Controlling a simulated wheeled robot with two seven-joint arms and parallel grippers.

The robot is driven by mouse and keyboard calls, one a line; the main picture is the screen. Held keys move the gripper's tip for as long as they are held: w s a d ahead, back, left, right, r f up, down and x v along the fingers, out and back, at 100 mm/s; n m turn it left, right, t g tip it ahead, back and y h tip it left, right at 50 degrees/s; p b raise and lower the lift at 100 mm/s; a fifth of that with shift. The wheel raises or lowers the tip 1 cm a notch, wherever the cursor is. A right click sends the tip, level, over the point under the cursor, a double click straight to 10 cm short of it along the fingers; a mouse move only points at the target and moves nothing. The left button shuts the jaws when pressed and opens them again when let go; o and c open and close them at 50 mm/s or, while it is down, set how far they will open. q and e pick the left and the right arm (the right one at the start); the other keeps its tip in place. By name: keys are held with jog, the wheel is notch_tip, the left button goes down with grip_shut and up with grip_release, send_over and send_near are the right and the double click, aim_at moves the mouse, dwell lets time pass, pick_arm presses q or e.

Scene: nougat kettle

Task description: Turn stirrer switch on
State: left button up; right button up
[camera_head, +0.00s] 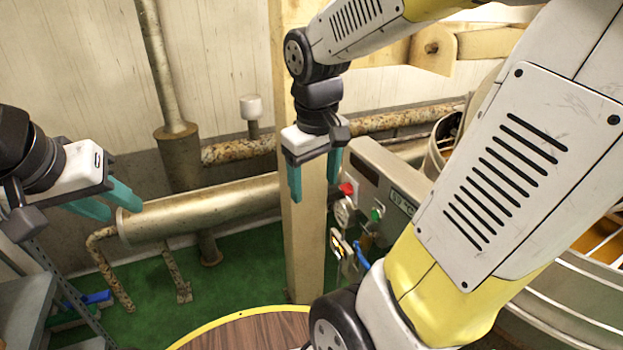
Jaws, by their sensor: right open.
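A grey control box (370,168) stands right of the post, partly hidden behind my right arm. Its face has a red knob (347,189), a green switch (377,212) and a partly hidden label plate (401,202). I cannot tell which control is the stirrer switch, or its setting. My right gripper (316,180) hangs in front of the post, pointing down, with its teal fingers apart and empty. In the picture it is just left of and above the red knob, not visibly touching it. My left gripper (122,212) is at the far left, fingers apart and empty, away from the box.
A beige post (303,250) stands directly behind my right gripper. A thick horizontal pipe (200,212) runs behind. A large metal kettle (590,290) is at the right, partly covered by my arm. A grey shelf (35,290) stands lower left. Green floor (240,270) is open between.

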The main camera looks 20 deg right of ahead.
jog(key=w+d+f+n+g+h, duration=0.5)
jog(key=w+d+f+n+h, duration=0.3)
jog(key=w+f, duration=0.3)
jog(key=n+t+h, duration=0.5)
jog(key=n+h, duration=0.2)
jog(key=h, duration=0.2)
send_near(342, 190)
jog(key=d, duration=0.7)
jog(key=w+d, duration=0.1)
jog(key=d, duration=0.1)
jog(key=shift+d+f, duration=0.15)
jog(key=shift+c, duration=0.2)
jog(key=c, duration=1.3)
